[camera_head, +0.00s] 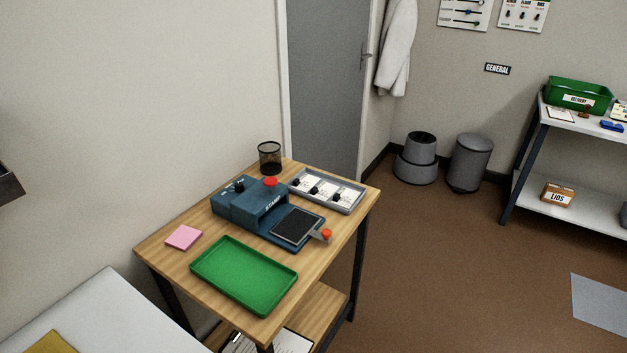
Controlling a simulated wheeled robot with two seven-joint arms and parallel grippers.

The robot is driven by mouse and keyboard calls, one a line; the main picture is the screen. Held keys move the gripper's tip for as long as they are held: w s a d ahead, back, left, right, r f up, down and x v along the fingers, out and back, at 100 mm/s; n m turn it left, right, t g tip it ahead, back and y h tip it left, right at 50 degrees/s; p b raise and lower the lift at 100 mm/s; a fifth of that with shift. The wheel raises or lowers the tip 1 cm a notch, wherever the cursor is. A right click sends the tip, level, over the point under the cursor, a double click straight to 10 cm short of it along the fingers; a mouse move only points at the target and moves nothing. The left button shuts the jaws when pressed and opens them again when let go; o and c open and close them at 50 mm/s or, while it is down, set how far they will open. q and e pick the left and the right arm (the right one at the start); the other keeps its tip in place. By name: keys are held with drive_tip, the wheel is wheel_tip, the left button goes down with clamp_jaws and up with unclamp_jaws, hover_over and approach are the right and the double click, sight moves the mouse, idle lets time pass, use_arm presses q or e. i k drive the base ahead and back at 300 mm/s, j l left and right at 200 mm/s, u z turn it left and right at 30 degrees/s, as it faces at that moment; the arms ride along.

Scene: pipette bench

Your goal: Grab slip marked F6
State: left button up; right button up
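No slip with a readable F6 mark shows in the head view. White slips (327,192) lie in a row in a grey tray (357,209) at the back right of the wooden table, with small dark items on or beside them. Their markings are too small to read. A white sheet (559,114) lies on the right shelf unit, and white paper (290,343) shows on the table's lower shelf; neither can be read. Neither of my grippers is in view.
The wooden table (152,259) holds a blue stamp machine (236,207), an empty green tray (243,273), a pink pad (183,237) and a black mesh cup (270,157). A shelf unit (590,126) with a green bin (578,94) stands right. Brown floor (450,270) between is open.

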sight(346, 198)
drive_tip(key=i+l+u, duration=0.5)
drive_tip(key=i+l, duration=0.35)
drive_tip(key=l, duration=0.1)
